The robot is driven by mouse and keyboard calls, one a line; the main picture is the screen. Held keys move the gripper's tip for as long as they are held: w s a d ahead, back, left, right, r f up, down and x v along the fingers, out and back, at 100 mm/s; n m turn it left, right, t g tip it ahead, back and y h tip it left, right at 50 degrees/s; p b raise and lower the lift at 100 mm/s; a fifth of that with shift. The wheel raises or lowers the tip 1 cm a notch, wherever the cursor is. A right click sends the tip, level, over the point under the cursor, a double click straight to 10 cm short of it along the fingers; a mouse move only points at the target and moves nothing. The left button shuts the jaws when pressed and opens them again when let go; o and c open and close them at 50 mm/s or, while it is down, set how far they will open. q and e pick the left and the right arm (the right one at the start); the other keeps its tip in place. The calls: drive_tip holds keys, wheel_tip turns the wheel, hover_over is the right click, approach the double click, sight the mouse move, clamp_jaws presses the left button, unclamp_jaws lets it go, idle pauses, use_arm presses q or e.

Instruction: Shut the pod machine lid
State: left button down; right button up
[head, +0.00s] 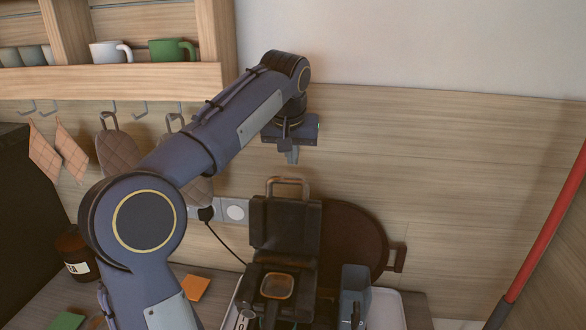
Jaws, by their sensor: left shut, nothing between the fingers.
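The pod machine (280,300) is black and stands on the counter at the bottom middle. Its lid (285,225) is up, roughly upright, with a bronze handle (288,184) on top. An orange-rimmed pod opening (277,286) shows in the machine's body. My left gripper (292,157) is shut and empty, pointing down. In the picture it is just above the lid's handle, with a small gap between them; how far apart they are in depth I cannot tell. My right gripper is not in view.
A round dark brown board (352,240) leans on the wall behind the machine. A grey container (355,283) stands right of it, by a pale tray (388,308). A shelf with mugs (172,50) and hanging mitts are at upper left. A jar (73,254) is at lower left.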

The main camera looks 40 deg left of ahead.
use_arm(q)
drive_tip(key=shift+s+d+f+p, duration=0.25)
drive_tip(key=shift+s+d+f, duration=0.05)
drive_tip(key=shift+s+f, duration=0.25)
drive_tip(key=shift+s+d+f+p, duration=0.25)
drive_tip(key=shift+s+f, duration=0.3)
